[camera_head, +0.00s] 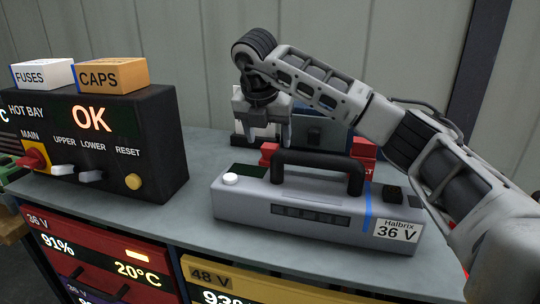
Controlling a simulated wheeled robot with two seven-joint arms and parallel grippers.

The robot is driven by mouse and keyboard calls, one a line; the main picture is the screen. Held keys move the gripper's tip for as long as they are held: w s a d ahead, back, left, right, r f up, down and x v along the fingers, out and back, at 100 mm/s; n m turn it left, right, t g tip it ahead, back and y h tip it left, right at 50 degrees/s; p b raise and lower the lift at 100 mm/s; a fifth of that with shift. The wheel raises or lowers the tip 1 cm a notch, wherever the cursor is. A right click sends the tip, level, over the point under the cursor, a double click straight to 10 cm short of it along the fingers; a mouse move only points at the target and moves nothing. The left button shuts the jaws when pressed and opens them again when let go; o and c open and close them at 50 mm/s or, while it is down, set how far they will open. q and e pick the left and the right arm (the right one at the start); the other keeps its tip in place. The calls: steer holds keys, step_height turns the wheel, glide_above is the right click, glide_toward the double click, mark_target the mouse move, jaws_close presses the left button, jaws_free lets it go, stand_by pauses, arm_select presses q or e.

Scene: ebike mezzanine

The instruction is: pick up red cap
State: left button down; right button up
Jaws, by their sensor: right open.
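My right gripper (264,138) points down behind the grey Halbrix 36 V battery pack (300,215), on the far part of the bench. Its fingers are apart, and I see nothing held between them. A small red piece (268,151) shows just below the fingers, partly hidden by the pack; it may be the red cap, but I cannot tell. I cannot tell whether the fingers touch it. Another red part (363,150) with partly hidden lettering shows behind the pack's black handle (318,160). My left gripper is not in view.
A black control box (150,150) with an OK display stands at left, with a FUSES box (42,74) and a CAPS box (113,74) on top. A dark device (315,130) stands behind the pack. The bench (180,225) is clear between control box and pack.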

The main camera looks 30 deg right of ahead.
mark_target(270, 145)
steer(key=shift+p+x, duration=0.65)
steer(key=shift+x, duration=2.15)
steer(key=shift+s, duration=0.1)
steer(key=c, duration=1)
